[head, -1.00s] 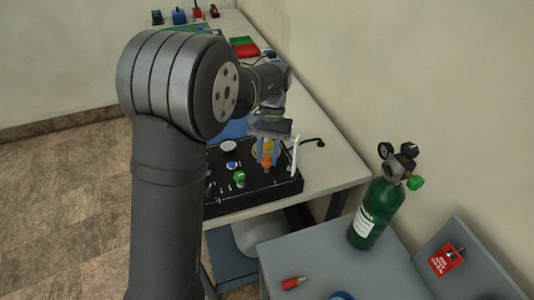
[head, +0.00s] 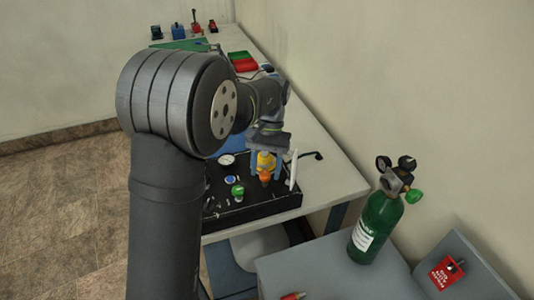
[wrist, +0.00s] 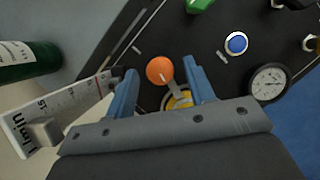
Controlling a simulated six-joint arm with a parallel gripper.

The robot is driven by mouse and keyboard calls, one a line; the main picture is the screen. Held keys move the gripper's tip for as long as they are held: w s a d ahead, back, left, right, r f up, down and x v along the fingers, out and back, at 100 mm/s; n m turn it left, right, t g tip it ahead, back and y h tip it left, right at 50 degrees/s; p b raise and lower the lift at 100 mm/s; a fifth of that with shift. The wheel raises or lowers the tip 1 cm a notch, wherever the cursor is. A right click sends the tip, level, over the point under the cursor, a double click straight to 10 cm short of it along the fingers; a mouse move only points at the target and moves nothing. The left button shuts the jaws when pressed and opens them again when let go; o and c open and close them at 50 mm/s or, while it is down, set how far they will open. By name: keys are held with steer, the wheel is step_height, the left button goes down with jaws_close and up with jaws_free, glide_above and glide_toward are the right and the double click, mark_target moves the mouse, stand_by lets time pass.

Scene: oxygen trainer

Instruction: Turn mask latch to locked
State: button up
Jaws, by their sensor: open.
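An orange round knob (wrist: 160,70) on a short grey lever, with a yellow ring (wrist: 178,101) at the lever's base, sits on the black panel; it appears to be the mask latch. In the head view the orange knob (head: 265,176) is at the panel's right part. My gripper (head: 265,163) is above it, pointing down. In the wrist view the blue fingers of my gripper (wrist: 160,74) are open, one on each side of the knob, with visible gaps. Part of the yellow ring is hidden by the gripper body. I cannot read any lock marking.
The black panel (head: 240,208) also carries a green knob (head: 238,190), a blue button (wrist: 236,43) and a gauge (wrist: 269,82). A white upright flow scale (wrist: 60,110) stands close beside the left finger. A green oxygen cylinder (head: 377,225) stands on the nearer grey bench.

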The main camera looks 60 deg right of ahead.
steer(key=v, duration=1.7)
steer(key=x, duration=1.7)
steer(key=shift+f, duration=0.1)
